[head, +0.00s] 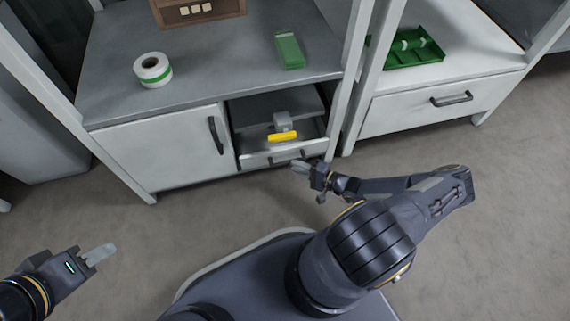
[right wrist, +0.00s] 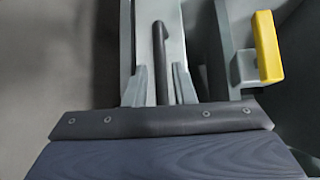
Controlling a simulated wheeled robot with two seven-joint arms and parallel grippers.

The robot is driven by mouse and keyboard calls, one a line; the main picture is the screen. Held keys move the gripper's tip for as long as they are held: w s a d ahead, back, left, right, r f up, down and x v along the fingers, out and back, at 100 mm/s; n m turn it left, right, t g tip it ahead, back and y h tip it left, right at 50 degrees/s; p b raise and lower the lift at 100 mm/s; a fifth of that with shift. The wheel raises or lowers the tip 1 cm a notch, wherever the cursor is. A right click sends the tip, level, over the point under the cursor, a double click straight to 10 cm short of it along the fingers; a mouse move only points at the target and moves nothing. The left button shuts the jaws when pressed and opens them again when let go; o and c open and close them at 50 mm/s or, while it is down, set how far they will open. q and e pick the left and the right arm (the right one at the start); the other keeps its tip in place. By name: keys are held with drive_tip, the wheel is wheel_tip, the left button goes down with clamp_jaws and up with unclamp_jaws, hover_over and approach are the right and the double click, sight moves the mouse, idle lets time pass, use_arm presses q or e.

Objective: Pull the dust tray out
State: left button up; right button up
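The dust tray (head: 257,160) appears as a pale front low in the cabinet's open bay, with a dark bar handle (head: 287,158). Part of its inside shows behind the front. My right gripper (head: 301,167) is at the right end of that handle. In the right wrist view the handle (right wrist: 160,50) runs between the two spread fingers of my right gripper (right wrist: 160,86), with a gap showing on each side. My left gripper (head: 100,254) is at the lower left, over the floor and far from the cabinet; its finger gap cannot be made out.
A yellow bar on a grey block (head: 282,137) sits just above the tray; the bar also shows in the right wrist view (right wrist: 268,47). A closed door (head: 165,147) is left of the bay. A second cabinet with a drawer (head: 420,105) stands right. Floor in front is clear.

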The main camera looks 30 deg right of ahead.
sight(286, 161)
drive_tip(key=b+x, duration=0.1)
drive_tip(key=x, duration=0.3)
drive_tip(key=shift+f, duration=0.2)
drive_tip(key=shift+w+a+b, duration=0.3)
drive_tip(key=shift+w, duration=0.15)
clamp_jaws()
